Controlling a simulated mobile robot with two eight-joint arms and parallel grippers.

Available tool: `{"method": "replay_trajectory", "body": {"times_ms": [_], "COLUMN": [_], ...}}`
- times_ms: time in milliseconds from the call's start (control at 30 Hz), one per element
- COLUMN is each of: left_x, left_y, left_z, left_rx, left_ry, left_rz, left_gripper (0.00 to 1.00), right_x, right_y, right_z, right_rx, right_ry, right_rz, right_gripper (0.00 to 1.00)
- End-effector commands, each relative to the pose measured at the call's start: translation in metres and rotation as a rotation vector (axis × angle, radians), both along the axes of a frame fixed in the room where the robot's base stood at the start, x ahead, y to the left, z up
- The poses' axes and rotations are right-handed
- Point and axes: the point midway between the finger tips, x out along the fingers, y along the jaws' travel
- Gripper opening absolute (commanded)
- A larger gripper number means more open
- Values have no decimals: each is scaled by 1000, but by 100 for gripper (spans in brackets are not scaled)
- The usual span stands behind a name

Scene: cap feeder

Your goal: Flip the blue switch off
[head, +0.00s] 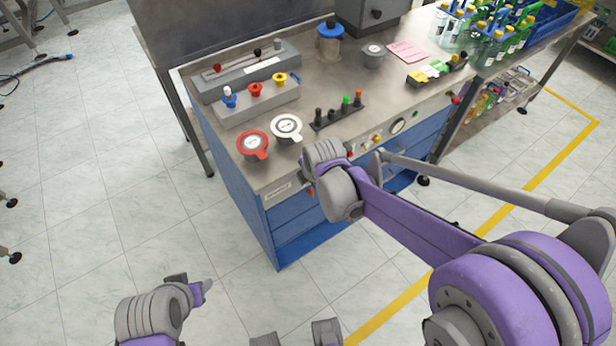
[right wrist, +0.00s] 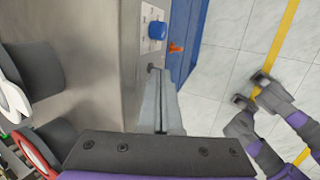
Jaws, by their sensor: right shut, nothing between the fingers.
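The blue switch (right wrist: 157,30) is a small blue block on a pale plate on the bench's front panel, in the right wrist view. In the head view my right arm hides that part of the panel. My right gripper (right wrist: 158,80) is shut and empty, its fingertips close to the panel, a little below the switch in the picture. A gap shows between tips and switch; I cannot tell whether they touch the panel. My left gripper (head: 203,290) is low over the floor at lower left, away from the bench; its fingers are too unclear to judge.
An orange knob (right wrist: 176,47) sticks out beside the switch. The steel bench top (head: 215,135) carries a red-rimmed dial (head: 252,144), a white dial (head: 286,128) and a grey box with coloured knobs (head: 258,107).

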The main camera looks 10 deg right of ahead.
Motion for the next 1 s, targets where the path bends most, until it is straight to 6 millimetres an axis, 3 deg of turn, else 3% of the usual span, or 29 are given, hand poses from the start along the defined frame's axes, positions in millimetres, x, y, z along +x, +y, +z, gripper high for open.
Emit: {"method": "replay_trajectory", "body": {"times_ms": [767, 1000], "left_x": [-1, -2], "left_y": [0, 0], "left_z": [-12, -24], "left_rx": [0, 0], "left_ry": [4, 7], "left_rz": [0, 0], "left_gripper": [50, 50], "right_x": [-5, -9], "right_y": [-2, -3], "right_z": [-5, -11], "right_rx": [50, 89], "right_ry": [-136, -243], "right_rz": [0, -1], "right_gripper": [0, 0]}}
